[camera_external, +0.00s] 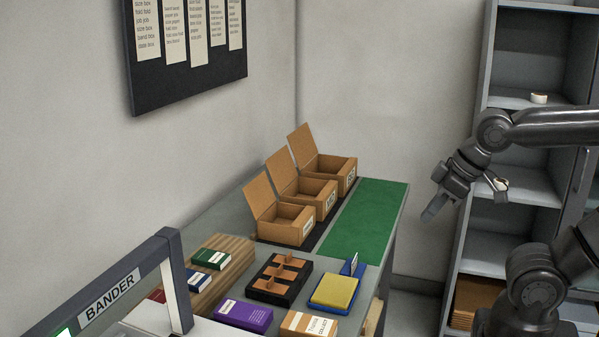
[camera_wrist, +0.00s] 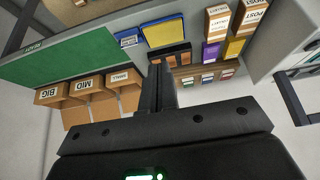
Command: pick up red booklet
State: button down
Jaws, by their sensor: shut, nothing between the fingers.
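The red booklet (camera_external: 157,296) lies at the near end of a wooden slatted rack (camera_external: 236,243) at the left of the bench, mostly hidden behind the bander's frame. It shows small in the wrist view (camera_wrist: 228,76), at the right end of the row. A blue booklet (camera_external: 198,281) and a green booklet (camera_external: 211,258) lie on the same rack. My gripper (camera_external: 431,212) is shut and empty, in the air to the right of the bench, well apart from the booklets. Its closed fingers (camera_wrist: 160,87) also show in the wrist view.
The bander (camera_external: 112,288) stands at the near left. Three open cardboard boxes (camera_external: 290,232) line the back beside a green mat (camera_external: 365,218). A black tray (camera_external: 268,295), purple box (camera_external: 243,315) and yellow pad (camera_external: 334,291) occupy the middle. Shelving (camera_external: 520,185) stands behind my arm.

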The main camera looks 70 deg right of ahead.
jog(key=c, duration=2.1)
grip_release()
jog(key=o, duration=1.5)
jog(key=shift+o, duration=0.2)
jog(key=w+a+r+g, duration=0.1)
jog(key=w+a+r, duration=0.2)
jog(key=w, duration=0.7)
jog(key=w+a+r+g, duration=0.1)
jog(key=w+a+r, duration=0.2)
jog(key=w, duration=0.6)
jog(key=w+a+r+g, duration=0.1)
jog(key=w+a+r, duration=0.2)
jog(key=w, duration=0.7)
jog(key=w+a+f+g, duration=0.3)
jog(key=w+a+f, duration=1.25)
jog(key=w, duration=0.35)
notch_tip(320, 180, down, 11)
jog(key=shift+s+f, duration=0.15)
